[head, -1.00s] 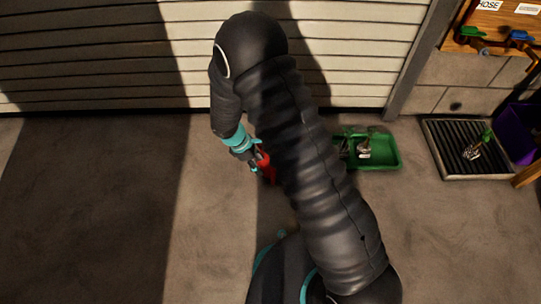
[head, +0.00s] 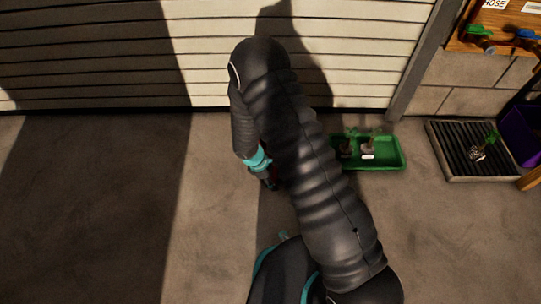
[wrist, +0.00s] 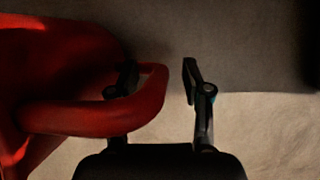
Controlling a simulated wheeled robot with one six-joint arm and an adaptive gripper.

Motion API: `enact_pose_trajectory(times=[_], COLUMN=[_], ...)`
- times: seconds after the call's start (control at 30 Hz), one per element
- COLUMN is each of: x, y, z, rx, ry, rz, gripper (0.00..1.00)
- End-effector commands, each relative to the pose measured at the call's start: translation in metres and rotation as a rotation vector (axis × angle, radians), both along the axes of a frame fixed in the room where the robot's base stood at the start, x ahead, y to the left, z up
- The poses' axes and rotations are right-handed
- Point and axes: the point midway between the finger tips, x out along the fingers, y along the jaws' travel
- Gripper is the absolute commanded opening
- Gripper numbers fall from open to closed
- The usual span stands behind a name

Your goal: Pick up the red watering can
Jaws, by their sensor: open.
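The red watering can (wrist: 50,75) fills the left of the wrist view, with its looped handle (wrist: 150,102) reaching right toward the middle. My gripper (wrist: 158,78) is open. Its left finger shows through the opening of the handle loop and its right finger is outside, so the handle's outer end lies between them, with a gap to the right finger. In the head view my gripper (head: 269,183) points down near the floor, and my arm hides almost all of the can.
A green tray (head: 385,164) with small potted plants is on the floor just right of my arm. A black slatted tray (head: 452,150) with a plant lies farther right, near a purple bin (head: 522,135). The shutter door stands behind. The floor at left is clear.

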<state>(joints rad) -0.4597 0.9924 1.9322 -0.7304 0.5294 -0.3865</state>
Motion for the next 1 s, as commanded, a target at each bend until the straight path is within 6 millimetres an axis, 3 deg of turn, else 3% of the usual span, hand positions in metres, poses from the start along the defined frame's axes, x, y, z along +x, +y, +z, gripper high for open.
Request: enact_pose_trajectory(times=[0.23, 0.4, 0.43, 1.0], x=[0.0003, 0.0004, 0.0004, 0.0018], y=[-0.001, -0.001, -0.0011, -0.0006], z=[-0.0018, -0.0016, -0.0017, 0.007], rx=[0.0, 0.0, 0.0, 0.001], ry=[0.0, 0.0, 0.0, -0.004], rz=[-0.001, -0.001, -0.001, -0.002], gripper=[0.46, 0.04, 0.0, 0.0])
